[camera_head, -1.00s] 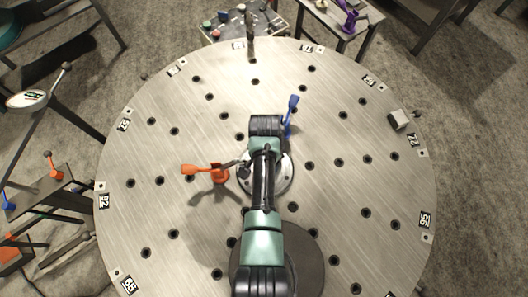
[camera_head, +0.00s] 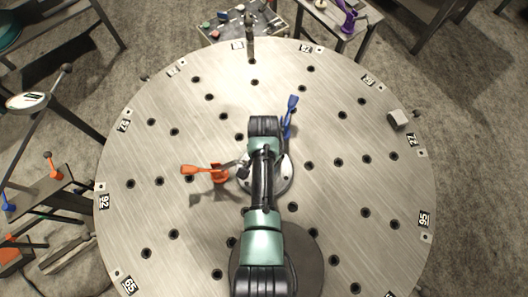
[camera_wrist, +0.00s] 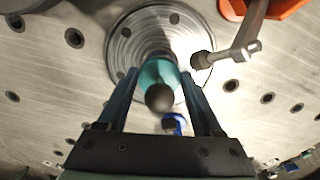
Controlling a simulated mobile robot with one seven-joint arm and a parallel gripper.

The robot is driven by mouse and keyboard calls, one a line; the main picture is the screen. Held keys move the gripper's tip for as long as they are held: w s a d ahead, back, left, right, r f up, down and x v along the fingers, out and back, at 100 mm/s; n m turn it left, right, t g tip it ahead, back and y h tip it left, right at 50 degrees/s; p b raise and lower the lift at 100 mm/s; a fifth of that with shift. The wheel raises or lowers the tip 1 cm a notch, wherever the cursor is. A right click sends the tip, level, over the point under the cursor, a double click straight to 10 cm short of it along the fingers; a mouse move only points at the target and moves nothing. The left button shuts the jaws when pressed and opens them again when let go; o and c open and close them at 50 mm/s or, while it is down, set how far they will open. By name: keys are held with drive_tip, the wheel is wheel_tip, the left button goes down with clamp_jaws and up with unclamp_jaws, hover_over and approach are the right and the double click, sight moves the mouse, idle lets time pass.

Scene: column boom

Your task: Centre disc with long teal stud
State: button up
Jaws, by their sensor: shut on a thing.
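The round metal disc (camera_head: 284,180) lies at the middle of the large round table, mostly hidden by my arm in the head view. In the wrist view the disc (camera_wrist: 125,48) shows bolt holes around its rim. The teal stud (camera_wrist: 158,72), with a dark ball knob on its end, stands between my fingers over the disc's middle. My gripper (camera_wrist: 159,80) is shut on it. Whether the stud's far end sits in the disc's centre hole is hidden. In the head view my gripper and the stud are hidden beneath my arm.
An orange clamp (camera_head: 219,173) stands left of the disc; its grey arm (camera_wrist: 238,52) reaches over the disc's edge with a black tip. A blue clamp (camera_head: 291,107) stands behind the disc. A grey block (camera_head: 398,120) lies at the table's right. Much of the perforated tabletop is bare.

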drive_tip(key=shift+f+b, duration=0.3)
drive_tip(key=shift+f, duration=0.1)
drive_tip(key=shift+w, duration=0.1)
idle(0.3)
drive_tip(key=o, duration=1.1)
drive_tip(key=shift+o, duration=0.2)
drive_tip(key=shift+r, duration=0.1)
drive_tip(key=shift+r+p, duration=3.7)
drive_tip(key=shift+p, duration=0.1)
drive_tip(key=o, duration=0.3)
